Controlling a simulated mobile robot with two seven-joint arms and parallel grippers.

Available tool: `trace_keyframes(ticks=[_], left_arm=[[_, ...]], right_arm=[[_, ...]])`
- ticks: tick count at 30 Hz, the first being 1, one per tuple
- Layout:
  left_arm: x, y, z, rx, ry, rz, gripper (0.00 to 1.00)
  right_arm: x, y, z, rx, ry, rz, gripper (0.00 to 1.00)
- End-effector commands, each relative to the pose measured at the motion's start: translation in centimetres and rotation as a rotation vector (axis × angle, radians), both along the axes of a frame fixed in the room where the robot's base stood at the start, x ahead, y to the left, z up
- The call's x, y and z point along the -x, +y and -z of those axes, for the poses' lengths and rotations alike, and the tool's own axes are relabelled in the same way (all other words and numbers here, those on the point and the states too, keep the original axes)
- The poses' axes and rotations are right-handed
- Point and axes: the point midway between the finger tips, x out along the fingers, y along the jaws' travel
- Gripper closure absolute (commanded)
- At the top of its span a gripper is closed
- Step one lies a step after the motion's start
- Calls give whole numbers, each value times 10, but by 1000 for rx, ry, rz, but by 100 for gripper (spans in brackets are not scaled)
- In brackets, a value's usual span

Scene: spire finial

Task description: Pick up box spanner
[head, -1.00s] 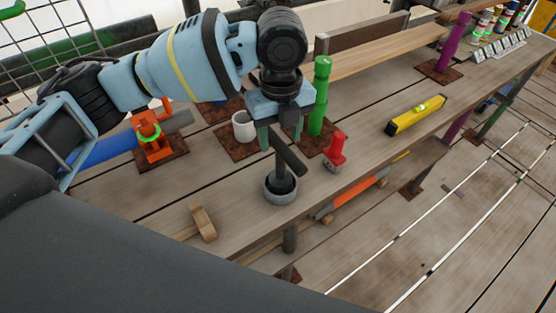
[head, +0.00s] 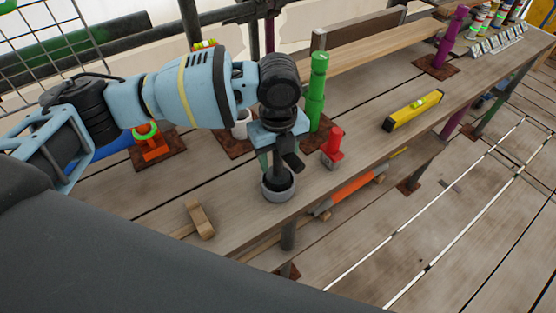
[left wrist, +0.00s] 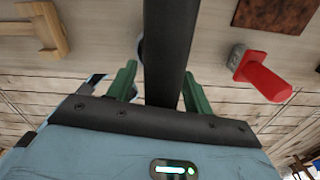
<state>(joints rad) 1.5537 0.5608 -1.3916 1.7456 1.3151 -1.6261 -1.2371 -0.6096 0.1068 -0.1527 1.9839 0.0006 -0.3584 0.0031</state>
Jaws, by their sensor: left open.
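A dark tool, which looks like the box spanner (head: 289,161), stands with its lower end in a round grey cup (head: 278,193) near the bench's front edge. Its dark bar (left wrist: 168,40) runs between the fingers in the left wrist view. My left gripper (head: 275,157) is open above the cup, with its green fingers on either side of the bar. The gripper hides the tool's upper part in the head view. My right gripper is not in view.
A red-handled tool (head: 333,147) stands just right of the gripper, with a green post (head: 316,92) behind it. A wooden piece (head: 200,220) lies at left. A yellow level (head: 412,112) lies further right. A white mug (head: 240,127) is partly hidden behind the gripper.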

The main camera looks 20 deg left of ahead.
Motion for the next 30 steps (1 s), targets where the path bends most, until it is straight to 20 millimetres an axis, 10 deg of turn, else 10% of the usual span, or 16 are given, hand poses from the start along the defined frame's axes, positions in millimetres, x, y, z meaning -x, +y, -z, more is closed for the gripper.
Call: trace_keyframes(ticks=[5, 17, 30], left_arm=[[0, 0, 0, 0, 0, 0, 49], [0, 0, 0, 0, 0, 0, 100], [-1, 0, -9, 2, -4, 0, 100]], right_arm=[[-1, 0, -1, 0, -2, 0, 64], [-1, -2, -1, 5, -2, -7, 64], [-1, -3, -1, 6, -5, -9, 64]])
